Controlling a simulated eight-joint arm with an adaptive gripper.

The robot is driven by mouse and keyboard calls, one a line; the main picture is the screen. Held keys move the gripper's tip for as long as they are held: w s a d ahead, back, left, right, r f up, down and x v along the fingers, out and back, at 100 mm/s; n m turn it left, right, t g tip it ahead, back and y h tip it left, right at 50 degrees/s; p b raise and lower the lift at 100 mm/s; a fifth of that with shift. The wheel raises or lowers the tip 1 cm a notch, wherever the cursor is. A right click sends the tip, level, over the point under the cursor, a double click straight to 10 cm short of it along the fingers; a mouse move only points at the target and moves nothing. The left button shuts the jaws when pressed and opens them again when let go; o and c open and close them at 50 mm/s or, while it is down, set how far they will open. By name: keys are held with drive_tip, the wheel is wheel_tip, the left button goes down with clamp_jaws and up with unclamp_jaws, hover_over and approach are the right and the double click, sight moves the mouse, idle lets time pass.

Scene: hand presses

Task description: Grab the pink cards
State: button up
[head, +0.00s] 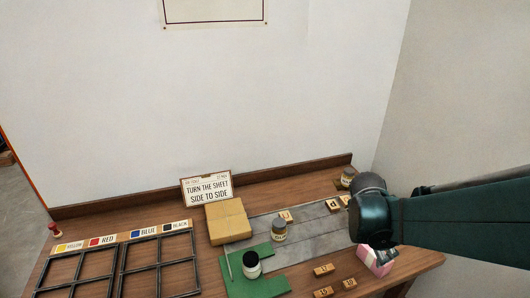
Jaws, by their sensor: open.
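The pink cards (376,264) lie as a small pink and white stack near the right edge of the wooden table. The dark teal end of my arm is right above them and covers part of the stack. My gripper is hidden behind or beneath that arm end, so its fingers and their distance from the cards cannot be seen.
Small numbered wooden blocks (324,269) lie left of the cards. A brown parcel (227,222), sign (207,188) and black racks (160,263) are further left.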

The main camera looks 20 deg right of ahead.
sight(373, 254)
drive_tip(key=shift+s+d+f+n+g, duration=0.15)
drive_tip(key=shift+s+d+f+n, duration=0.2)
drive_tip(key=shift+d+f, duration=0.25)
drive_tip(key=shift+s+d+f+n+g, duration=0.2)
drive_tip(key=shift+d+f+n, duration=0.25)
drive_tip(key=shift+d, duration=0.2)
drive_tip(key=shift+f, duration=0.15)
drive_tip(key=shift+b+x, duration=0.6)
drive_tip(key=shift+x, duration=0.55)
drive_tip(key=shift+d+f, duration=0.1)
drive_tip(key=shift+b+x, duration=1.15)
drive_tip(key=shift+x, duration=1.35)
drive_tip(key=c, duration=1.1)
